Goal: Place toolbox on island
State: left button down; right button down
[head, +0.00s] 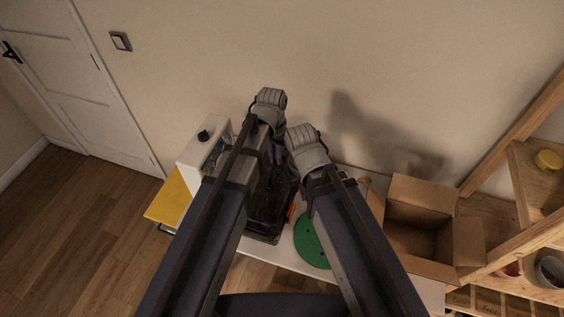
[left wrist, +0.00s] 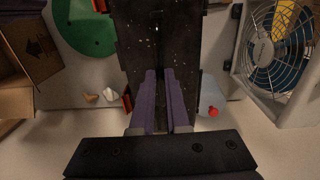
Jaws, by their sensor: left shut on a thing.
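The toolbox (head: 267,214) is a dark, speckled box with orange-red parts at its side. It is at the white table, between my two arms in the head view, and partly hidden by my left arm. In the left wrist view the toolbox (left wrist: 160,40) fills the top middle. My left gripper (head: 276,153) is at its wall-side end. Its purple fingers (left wrist: 166,100) are close together and shut on the toolbox; the exact grip point is unclear. My right arm's wrist shows right of the toolbox, but its fingers are hidden. I cannot identify an island.
A white-cased fan (left wrist: 275,50) stands beside the toolbox, left of it in the head view. A green disc (head: 312,242) and an open cardboard box (head: 415,225) are to the right. Wooden shelves (head: 530,190) stand farther right. The wall is close behind; open floor (head: 80,230) lies left.

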aim_at(276, 172)
pick_arm(q)
jog(key=shift+f+b, duration=1.3)
jog(key=shift+f, duration=0.5)
notch_tip(276, 172, down, 4)
jog(key=b, duration=0.4)
jog(key=shift+r, duration=0.15)
jog(key=c, duration=0.9)
grip_release()
jog(key=shift+r, duration=0.15)
notch_tip(276, 172, up, 12)
jog(key=p, duration=1.2)
jog(key=shift+a, duration=0.15)
